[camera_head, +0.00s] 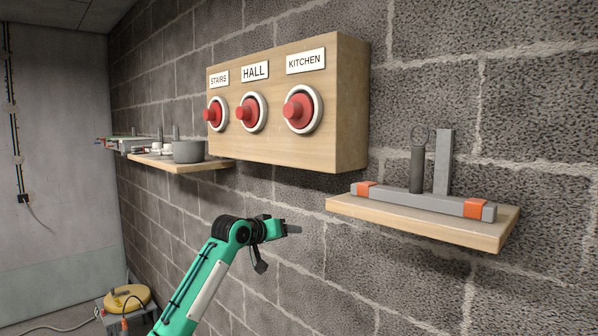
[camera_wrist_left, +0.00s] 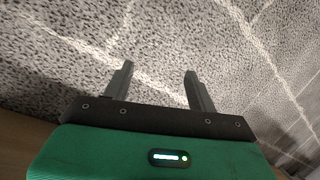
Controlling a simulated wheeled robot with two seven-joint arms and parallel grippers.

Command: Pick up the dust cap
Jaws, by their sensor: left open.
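Three red round caps with knobs sit in white rings on the front of a wooden box on the wall. They are the STAIRS cap (camera_head: 214,114), the HALL cap (camera_head: 249,112) and the KITCHEN cap (camera_head: 300,109). I cannot tell which one the task means by the dust cap. My left gripper (camera_head: 280,248) is below the box, apart from the caps. In the left wrist view its two fingers (camera_wrist_left: 159,72) stand apart with nothing between them, before the block wall. My right gripper is in neither view.
The wooden box (camera_head: 345,105) juts from the wall. A right shelf (camera_head: 430,225) holds a grey level (camera_head: 420,201) with orange ends and upright grey pieces. A left shelf (camera_head: 200,166) holds a grey pot (camera_head: 187,151). A yellow reel (camera_head: 127,298) stands at bottom left.

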